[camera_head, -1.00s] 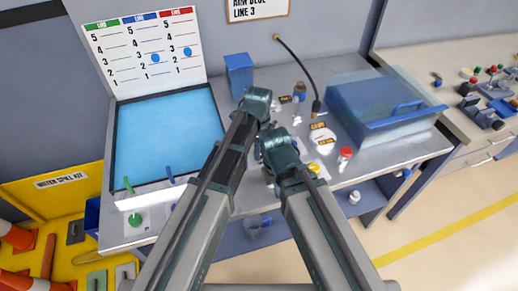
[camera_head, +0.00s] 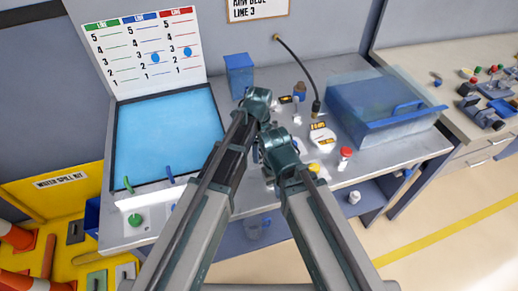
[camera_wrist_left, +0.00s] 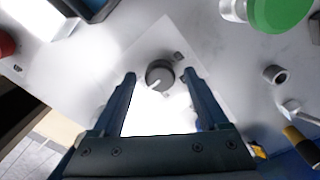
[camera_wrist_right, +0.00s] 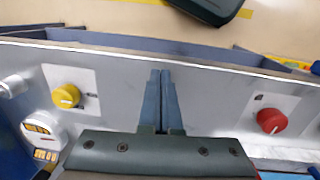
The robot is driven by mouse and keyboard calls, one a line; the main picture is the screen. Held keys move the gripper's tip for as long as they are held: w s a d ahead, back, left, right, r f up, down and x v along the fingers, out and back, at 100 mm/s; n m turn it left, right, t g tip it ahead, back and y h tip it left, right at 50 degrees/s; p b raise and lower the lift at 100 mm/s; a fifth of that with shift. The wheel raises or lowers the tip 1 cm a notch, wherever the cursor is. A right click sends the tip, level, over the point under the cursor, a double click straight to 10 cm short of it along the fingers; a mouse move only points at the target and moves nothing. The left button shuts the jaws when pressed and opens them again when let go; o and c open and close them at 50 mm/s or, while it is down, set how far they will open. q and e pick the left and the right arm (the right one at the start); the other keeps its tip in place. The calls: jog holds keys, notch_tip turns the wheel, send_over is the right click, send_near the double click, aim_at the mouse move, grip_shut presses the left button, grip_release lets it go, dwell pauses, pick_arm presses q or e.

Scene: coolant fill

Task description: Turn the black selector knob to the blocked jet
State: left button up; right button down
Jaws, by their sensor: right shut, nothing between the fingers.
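The black selector knob (camera_wrist_left: 160,75) shows in the left wrist view on a pale square plate, its white pointer line slanting to the lower left. My left gripper (camera_wrist_left: 159,76) is open, with one finger on each side of the knob. I see gaps between the fingers and the knob; whether the tips reach down to its height I cannot tell. In the head view my arms hide the knob. My right gripper (camera_wrist_right: 161,74) is shut and empty over the panel, between a yellow knob (camera_wrist_right: 66,97) and a red knob (camera_wrist_right: 271,121), touching neither.
A green knob (camera_head: 135,220) sits at the bench's front left. A blue tray (camera_head: 168,133) lies behind it, below a line chart (camera_head: 146,52).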

pick_arm(q)
jog(key=shift+r, duration=0.15)
pick_arm(e)
jog(key=shift+r, duration=0.15)
pick_arm(q)
notch_tip(320, 180, up, 14)
jog(key=p, duration=1.4)
jog(key=shift+f, duration=0.25)
pick_arm(e)
notch_tip(320, 180, up, 14)
jog(key=shift+f, duration=0.2)
pick_arm(q)
jog(key=s+a+n, duration=0.6)
jog(key=a+n, duration=0.2)
jog(key=n, duration=0.3)
jog(key=s+a+n, duration=0.5)
jog(key=a+n, duration=0.4)
jog(key=n, duration=0.1)
jog(key=s+d+f+m+b, duration=0.1)
jog(key=s+d+f+b, duration=0.1)
jog(key=d, duration=0.3)
jog(key=s+d+f+m+y+b, duration=0.1)
jog(key=s+d+f+m+b, duration=0.1)
jog(key=d, duration=0.4)
jog(key=shift+s+f+b, duration=0.8)
jog(key=shift+f+b, duration=0.05)
jog(key=shift+b, duration=0.15)
pick_arm(e)
notch_tip(320, 180, down, 6)
jog(key=shift+r, duration=0.1)
